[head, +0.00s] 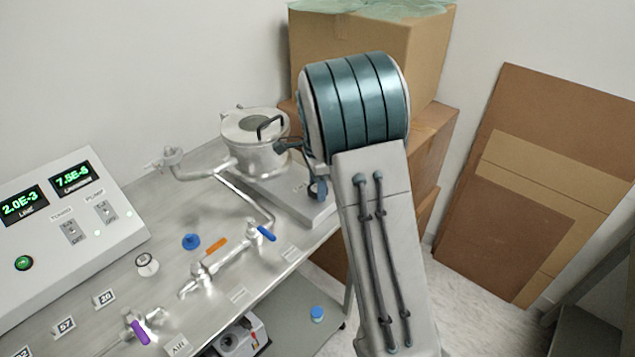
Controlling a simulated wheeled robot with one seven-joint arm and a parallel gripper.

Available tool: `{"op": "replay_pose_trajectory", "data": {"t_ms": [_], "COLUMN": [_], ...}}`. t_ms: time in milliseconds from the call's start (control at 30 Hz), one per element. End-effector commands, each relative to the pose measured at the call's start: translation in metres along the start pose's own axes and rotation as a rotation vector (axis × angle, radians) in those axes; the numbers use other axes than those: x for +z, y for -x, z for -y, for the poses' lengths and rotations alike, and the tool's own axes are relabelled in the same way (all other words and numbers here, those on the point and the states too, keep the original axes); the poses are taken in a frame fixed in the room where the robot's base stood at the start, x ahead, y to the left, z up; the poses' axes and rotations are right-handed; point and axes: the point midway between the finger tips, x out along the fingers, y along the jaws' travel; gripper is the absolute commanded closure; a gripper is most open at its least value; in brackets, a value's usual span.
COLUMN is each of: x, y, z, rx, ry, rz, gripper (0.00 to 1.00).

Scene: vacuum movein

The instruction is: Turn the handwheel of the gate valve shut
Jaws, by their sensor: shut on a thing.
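The gate valve (297,207) is a flat grey metal body under the round steel chamber, at the right part of the bench. Its handwheel (319,190) is a small blue piece at the valve's right side, mostly hidden by my arm. My gripper (311,172) shows only as dark parts at the left edge of my arm, just above the handwheel. It is shut on the handwheel, though the fingertips and the contact are hard to make out.
The chamber (248,160) with a black lid handle stands behind the valve. A control box (60,240) stands left. Cardboard boxes (420,50) are stacked behind; brown sheets (545,160) lean on the right wall.

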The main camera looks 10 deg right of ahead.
Motion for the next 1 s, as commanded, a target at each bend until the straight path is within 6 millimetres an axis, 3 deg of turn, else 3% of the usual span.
{"op": "replay_pose_trajectory", "data": {"t_ms": [667,700,733,1000], "x": [-0.0004,-0.0005,-0.0004,-0.0001], "y": [0.0025,0.0025,0.0023,0.0011], "z": [0.0018,0.0018,0.0016,0.0007], "rx": [-0.007,-0.007,-0.007,-0.003], "ry": [-0.06,-0.06,-0.06,-0.058], "rz": [0.0,0.0,0.0,0.0], "gripper": [0.74,0.41,0.32,0.3]}}
